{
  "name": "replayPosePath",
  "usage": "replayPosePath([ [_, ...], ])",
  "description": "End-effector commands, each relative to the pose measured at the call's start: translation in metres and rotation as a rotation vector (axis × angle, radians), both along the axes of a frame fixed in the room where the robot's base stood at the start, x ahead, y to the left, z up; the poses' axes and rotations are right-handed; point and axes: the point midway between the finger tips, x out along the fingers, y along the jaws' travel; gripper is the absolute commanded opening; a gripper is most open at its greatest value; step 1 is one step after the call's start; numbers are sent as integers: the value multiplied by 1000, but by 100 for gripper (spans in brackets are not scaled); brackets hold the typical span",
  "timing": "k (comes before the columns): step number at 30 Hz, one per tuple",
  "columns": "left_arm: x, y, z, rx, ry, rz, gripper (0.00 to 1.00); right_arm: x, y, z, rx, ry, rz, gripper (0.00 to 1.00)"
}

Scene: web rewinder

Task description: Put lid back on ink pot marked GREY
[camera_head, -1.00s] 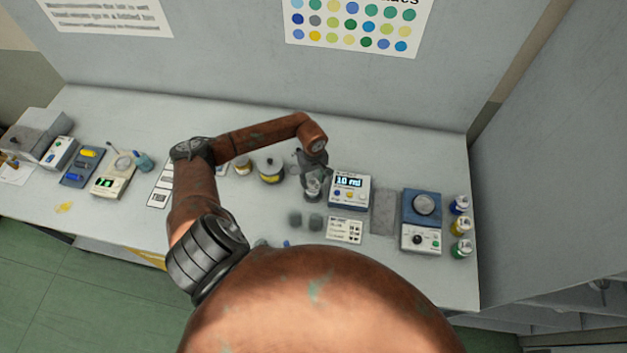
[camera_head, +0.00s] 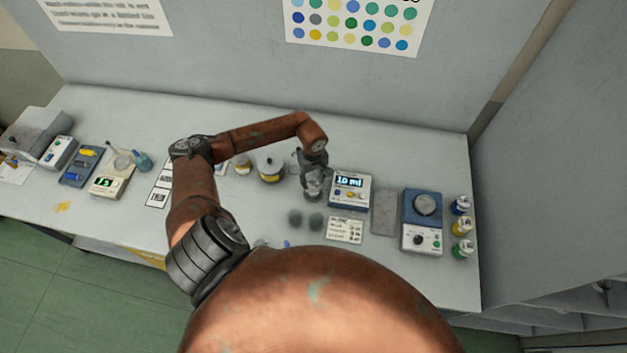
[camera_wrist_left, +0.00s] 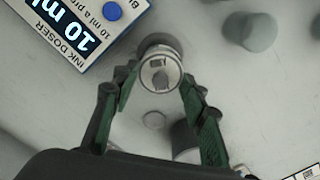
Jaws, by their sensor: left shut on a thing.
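My left gripper (camera_head: 313,186) is low over the bench, just left of the ink doser (camera_head: 350,190). In the left wrist view its green-padded fingers are shut on a small round thing (camera_wrist_left: 160,73) with a pale rim and a grey middle. I cannot tell whether this is a lid alone or a lidded pot. I cannot read the word GREY on any pot. My right gripper does not show.
Two grey round pieces (camera_head: 305,219) and a printed card (camera_head: 344,230) lie in front of the gripper. A grey pad (camera_head: 384,211), a blue scale-like device (camera_head: 422,222) and small ink bottles (camera_head: 461,226) stand to the right. The wall rises behind the bench.

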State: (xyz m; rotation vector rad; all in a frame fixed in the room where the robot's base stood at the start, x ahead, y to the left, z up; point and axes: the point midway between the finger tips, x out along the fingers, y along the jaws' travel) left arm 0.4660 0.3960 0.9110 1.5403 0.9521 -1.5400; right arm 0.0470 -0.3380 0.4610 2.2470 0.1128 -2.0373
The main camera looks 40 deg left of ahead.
Motion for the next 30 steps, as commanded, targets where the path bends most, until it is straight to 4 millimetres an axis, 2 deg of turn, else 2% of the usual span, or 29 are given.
replayPosePath([
  [30,1,0,0,0,0,0,28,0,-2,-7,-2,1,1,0],
])
